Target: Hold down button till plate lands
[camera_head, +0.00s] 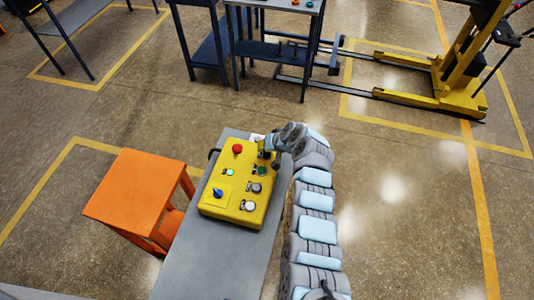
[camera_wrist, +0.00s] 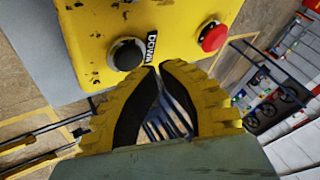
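A yellow control box (camera_head: 225,200) lies on a grey table, with its buttons facing up. My gripper (camera_head: 266,152) is at the box's far right edge. In the wrist view my gripper (camera_wrist: 158,68) has its yellow-and-black fingertips together, with nothing held between them. A black round button (camera_wrist: 128,53) with a DOWN label (camera_wrist: 151,47) beside it sits just left of the fingertips. I cannot tell whether the tips touch the box. A red button (camera_wrist: 212,36) is to the right. No plate can be made out in either view.
The grey table (camera_head: 213,255) has bare room in front of the box. An orange stool (camera_head: 140,195) stands left of it. A dark workbench (camera_head: 262,50) is behind, and a yellow lift (camera_head: 455,70) stands at the back right. The floor at right is clear.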

